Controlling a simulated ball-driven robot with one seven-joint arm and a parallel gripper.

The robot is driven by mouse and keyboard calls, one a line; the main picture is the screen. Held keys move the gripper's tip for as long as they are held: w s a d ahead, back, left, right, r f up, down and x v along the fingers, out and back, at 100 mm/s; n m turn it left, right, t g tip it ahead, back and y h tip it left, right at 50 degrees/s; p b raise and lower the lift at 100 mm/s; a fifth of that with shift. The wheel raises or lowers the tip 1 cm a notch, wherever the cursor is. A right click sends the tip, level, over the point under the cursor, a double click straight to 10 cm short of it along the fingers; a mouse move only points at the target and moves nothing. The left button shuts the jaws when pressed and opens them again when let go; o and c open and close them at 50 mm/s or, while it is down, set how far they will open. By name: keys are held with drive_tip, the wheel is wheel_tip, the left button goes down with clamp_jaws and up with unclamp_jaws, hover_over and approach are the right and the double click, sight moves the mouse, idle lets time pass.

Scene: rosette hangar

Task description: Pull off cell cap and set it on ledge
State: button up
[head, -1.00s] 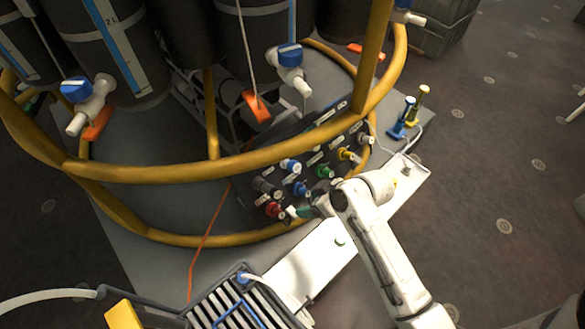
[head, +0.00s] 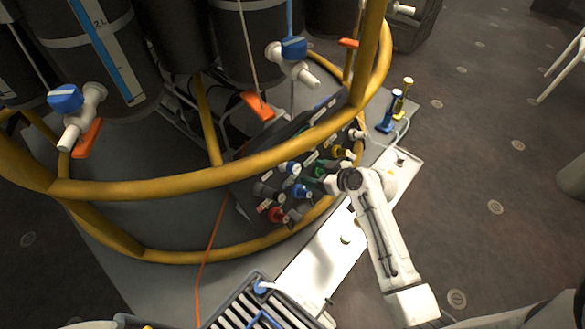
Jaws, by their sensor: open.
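A dark sloped panel (head: 240,190) behind the yellow rail carries several coloured caps or knobs. I make out a red one (head: 276,214), a blue one (head: 299,191), a green one (head: 319,170) and a yellow one (head: 338,151). I cannot tell which is the cell cap. My gripper (head: 320,184) is open, at the panel close to the green and blue caps. The wrist partly hides the panel, and I cannot tell whether the fingers touch a cap.
A yellow tubular rail (head: 180,180) rings dark tanks (head: 110,50) with blue-handled taps (head: 295,50). A blue and a yellow syringe-like piece (head: 393,105) stand past the ledge's far end. A slatted tray (head: 235,312) lies at the near end. Open floor lies right.

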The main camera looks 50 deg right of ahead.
sight(297, 169)
drive_tip(key=b+x, duration=0.3)
drive_tip(key=x, duration=0.3)
drive_tip(key=shift+w+f+b, duration=0.2)
drive_tip(key=shift+f+b, duration=0.1)
drive_tip(key=shift+b, duration=0.1)
drive_tip(key=shift+b+x, duration=0.5)
drive_tip(key=shift+x, duration=0.3)
drive_tip(key=shift+w+r, duration=0.1)
drive_tip(key=shift+c, duration=0.2)
clamp_jaws()
drive_tip(key=p+v, duration=0.3)
drive_tip(key=v, duration=0.3)
idle(1.8)
